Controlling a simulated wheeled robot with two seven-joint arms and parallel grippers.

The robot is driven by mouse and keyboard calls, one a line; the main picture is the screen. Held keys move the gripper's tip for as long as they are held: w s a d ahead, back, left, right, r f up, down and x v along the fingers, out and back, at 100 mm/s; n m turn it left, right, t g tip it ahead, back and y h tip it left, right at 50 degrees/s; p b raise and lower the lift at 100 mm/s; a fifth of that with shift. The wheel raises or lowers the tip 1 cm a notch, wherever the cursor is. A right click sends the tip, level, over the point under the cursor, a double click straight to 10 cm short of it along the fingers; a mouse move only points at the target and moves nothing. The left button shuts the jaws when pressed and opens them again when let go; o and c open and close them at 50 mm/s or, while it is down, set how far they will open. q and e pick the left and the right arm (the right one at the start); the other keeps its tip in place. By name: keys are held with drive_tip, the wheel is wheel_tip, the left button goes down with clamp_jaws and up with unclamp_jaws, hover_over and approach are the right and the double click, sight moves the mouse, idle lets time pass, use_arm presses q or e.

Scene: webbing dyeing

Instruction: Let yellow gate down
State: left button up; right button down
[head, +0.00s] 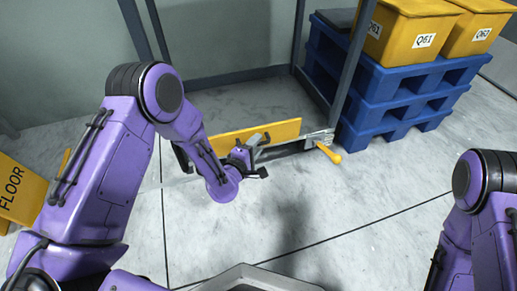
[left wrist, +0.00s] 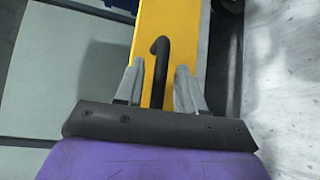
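The yellow gate (head: 281,131) is a long flat yellow board low across the front of a grey-framed bay. Its yellow face also fills the middle of the left wrist view (left wrist: 182,22). A black hooked handle (left wrist: 159,62) stands out from it. My left gripper (head: 254,150) is at the gate. In the left wrist view its two grey fingers (left wrist: 160,85) stand apart on either side of the handle, with visible gaps, so it is open. My right arm shows at the right edge of the head view, but its gripper is out of sight.
A yellow-ended lever (head: 328,153) sits at the gate's right end beside a grey post (head: 354,70). Blue pallets (head: 395,92) with yellow bins (head: 405,35) stand at right. A yellow floor sign (head: 20,190) is at left. The front floor is clear.

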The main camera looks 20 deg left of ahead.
use_arm(q)
drive_tip(key=shift+w+d, duration=0.1)
drive_tip(key=shift+w, duration=0.35)
use_arm(e)
drive_tip(key=shift+w+d+f, duration=0.15)
drive_tip(key=shift+w+d, duration=0.1)
drive_tip(key=shift+w, duration=0.1)
use_arm(q)
clamp_jaws()
drive_tip(key=shift+s+f, duration=0.1)
use_arm(e)
drive_tip(key=shift+s, duration=0.15)
